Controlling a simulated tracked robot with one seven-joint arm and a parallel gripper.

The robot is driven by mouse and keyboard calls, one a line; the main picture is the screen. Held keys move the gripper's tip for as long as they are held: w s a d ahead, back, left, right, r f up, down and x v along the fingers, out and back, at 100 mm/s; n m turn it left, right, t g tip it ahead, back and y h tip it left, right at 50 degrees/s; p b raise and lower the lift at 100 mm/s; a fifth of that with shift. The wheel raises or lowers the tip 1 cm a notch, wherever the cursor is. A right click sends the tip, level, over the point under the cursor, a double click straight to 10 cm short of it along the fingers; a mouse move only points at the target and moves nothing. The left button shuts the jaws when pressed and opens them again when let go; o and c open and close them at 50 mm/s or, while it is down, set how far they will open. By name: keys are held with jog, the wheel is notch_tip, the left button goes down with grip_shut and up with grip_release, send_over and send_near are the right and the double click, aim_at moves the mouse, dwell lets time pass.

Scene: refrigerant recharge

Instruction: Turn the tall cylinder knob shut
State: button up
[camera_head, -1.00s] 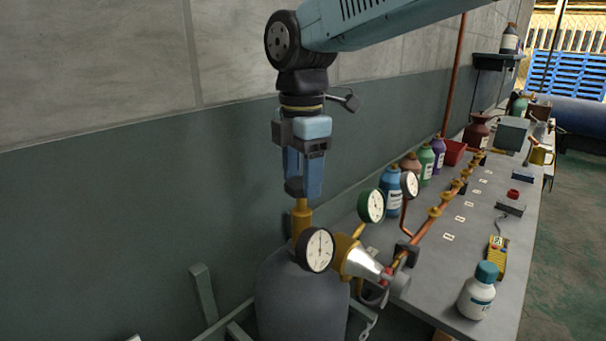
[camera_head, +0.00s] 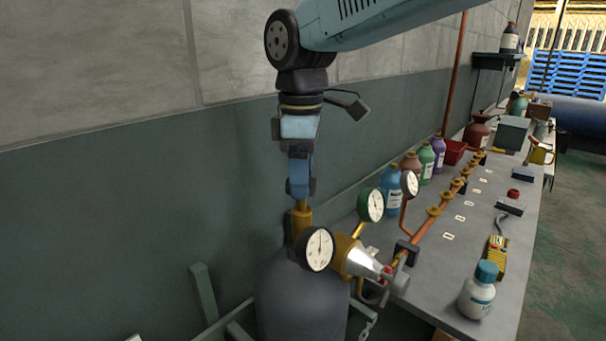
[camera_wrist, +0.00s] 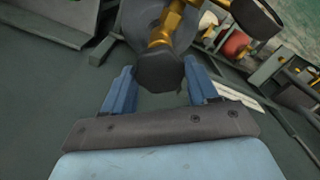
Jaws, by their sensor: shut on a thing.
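The tall grey cylinder (camera_head: 300,300) stands by the wall with a brass valve (camera_head: 301,215) on top. Its dark knob (camera_wrist: 160,70) shows in the wrist view between the two blue fingers. My gripper (camera_head: 300,188) points straight down over the valve and is shut on the knob. In the wrist view my gripper (camera_wrist: 158,88) has one finger on each side of the knob. In the head view the fingers mostly hide the knob. A white-faced gauge (camera_head: 316,249) and a green-rimmed gauge (camera_head: 371,205) sit beside the valve.
A grey bench (camera_head: 450,270) runs along the wall on the right, with a copper manifold (camera_head: 440,215), several bottles, a yellow meter (camera_head: 496,257) and a white bottle with a teal cap (camera_head: 479,290). A silver-and-brass fitting (camera_head: 356,260) juts out right of the cylinder valve.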

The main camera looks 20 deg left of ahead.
jog(key=m, duration=1.3)
jog(key=shift+m, duration=0.3)
dwell(0.4)
jog(key=o, duration=1.1)
jog(key=shift+c, duration=0.2)
notch_tip(320, 180, up, 14)
jog(key=shift+f, duration=0.15)
